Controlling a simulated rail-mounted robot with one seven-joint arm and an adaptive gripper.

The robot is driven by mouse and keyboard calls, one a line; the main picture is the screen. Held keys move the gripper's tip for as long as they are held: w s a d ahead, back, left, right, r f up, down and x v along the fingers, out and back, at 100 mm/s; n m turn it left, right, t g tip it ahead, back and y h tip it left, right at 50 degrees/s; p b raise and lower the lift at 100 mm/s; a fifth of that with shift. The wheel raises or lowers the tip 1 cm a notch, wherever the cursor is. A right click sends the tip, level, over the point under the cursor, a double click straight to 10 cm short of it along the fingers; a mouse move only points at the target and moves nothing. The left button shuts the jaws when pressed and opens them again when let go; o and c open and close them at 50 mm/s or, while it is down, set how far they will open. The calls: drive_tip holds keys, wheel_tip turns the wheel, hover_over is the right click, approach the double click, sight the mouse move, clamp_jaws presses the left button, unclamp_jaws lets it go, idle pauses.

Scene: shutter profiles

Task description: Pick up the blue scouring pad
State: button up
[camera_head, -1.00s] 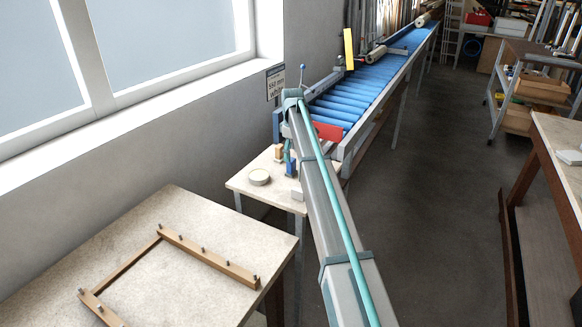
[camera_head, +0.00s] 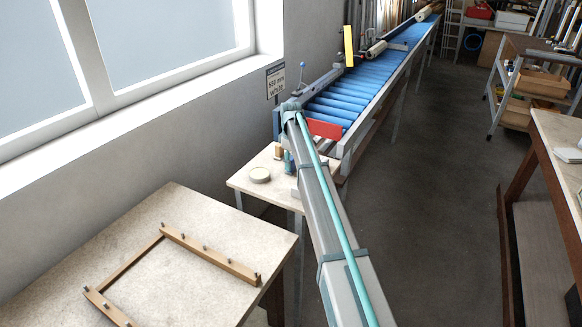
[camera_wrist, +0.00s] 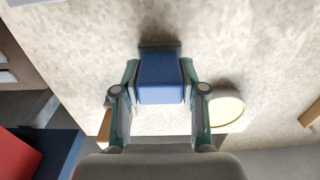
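The blue scouring pad (camera_wrist: 160,80) is a blue block with a dark green strip along its far edge. It is on the speckled table top (camera_wrist: 70,40), between the two fingers of my gripper (camera_wrist: 160,68) in the wrist view. One finger is close along each side; I cannot clearly tell whether they touch it. The fingers are spread about the pad's width. In the camera_head view my gripper (camera_head: 288,158) is down over the small table (camera_head: 240,183) and largely hides the pad.
A round cream disc (camera_wrist: 226,108) lies right of the right finger, and a tan block (camera_wrist: 104,125) is near the left finger. The blue roller conveyor (camera_head: 345,100) with a red plate (camera_head: 324,129) stands behind. A wooden frame (camera_head: 210,254) lies on the front table.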

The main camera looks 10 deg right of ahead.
drive_tip(key=c, duration=0.4)
drive_tip(key=shift+c, duration=0.2)
drive_tip(key=shift+r, duration=0.2)
drive_tip(key=shift+r+b, duration=0.3)
drive_tip(key=shift+r, duration=0.2)
drive_tip(key=s+a+r+b, duration=0.2)
drive_tip(key=s+r+b, duration=0.1)
drive_tip(key=s+r, duration=0.3)
drive_tip(key=s+a+r+b, duration=0.3)
drive_tip(key=s+r, duration=0.2)
drive_tip(key=s, duration=0.2)
drive_tip(key=shift+a+r, duration=0.25)
drive_tip(key=shift+r, duration=0.1)
